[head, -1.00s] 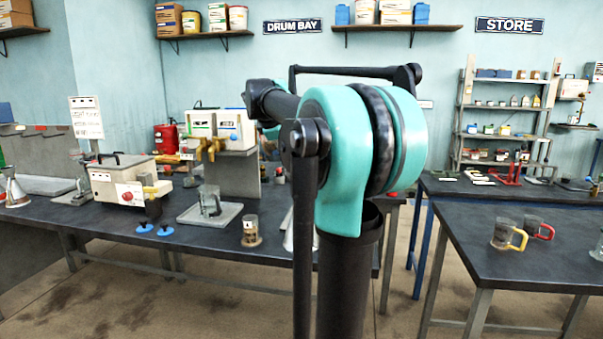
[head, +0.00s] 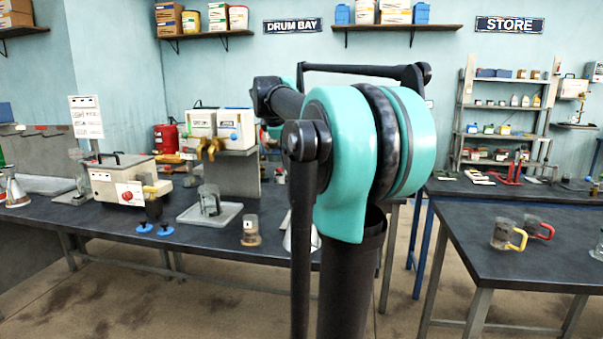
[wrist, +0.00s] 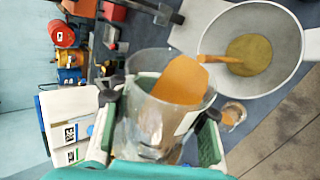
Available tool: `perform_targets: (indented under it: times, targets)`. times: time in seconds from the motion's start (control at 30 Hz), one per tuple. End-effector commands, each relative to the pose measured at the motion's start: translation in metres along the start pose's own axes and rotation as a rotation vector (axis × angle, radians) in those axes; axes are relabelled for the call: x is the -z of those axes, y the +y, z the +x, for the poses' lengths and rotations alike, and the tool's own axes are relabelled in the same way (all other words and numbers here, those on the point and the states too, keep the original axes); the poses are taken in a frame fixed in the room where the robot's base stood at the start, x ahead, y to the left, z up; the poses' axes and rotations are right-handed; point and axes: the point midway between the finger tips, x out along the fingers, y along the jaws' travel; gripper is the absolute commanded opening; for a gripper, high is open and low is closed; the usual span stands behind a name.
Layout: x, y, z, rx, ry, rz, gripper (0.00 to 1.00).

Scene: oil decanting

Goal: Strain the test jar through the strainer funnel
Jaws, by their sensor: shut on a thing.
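In the wrist view my gripper (wrist: 160,104) is shut on a clear glass test jar (wrist: 150,128). The jar is tilted, with orange-brown oil up at its rim. A thin orange stream runs from the rim into the wide grey strainer funnel (wrist: 287,40). Yellow-brown liquid or mesh shows in the funnel's middle; I cannot tell which. In the head view the funnel (head: 314,240) is mostly hidden behind my arm, and my gripper and the held jar are hidden.
A small jar with brown contents (head: 250,232) stands on the bench left of the funnel. A tray (head: 186,216) holds a glass vessel (head: 209,201). A cream machine (head: 122,182) stands further left. Mugs (head: 503,235) sit on the right table.

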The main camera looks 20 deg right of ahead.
Motion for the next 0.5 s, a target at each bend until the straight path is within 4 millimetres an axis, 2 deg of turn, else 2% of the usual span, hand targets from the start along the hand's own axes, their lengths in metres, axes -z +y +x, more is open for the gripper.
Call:
perform_targets:
  times: [0.5]
  targets:
    - [-0.0045, 0.0011, -0.0022, -0.008, 0.038, 0.044, 0.0]
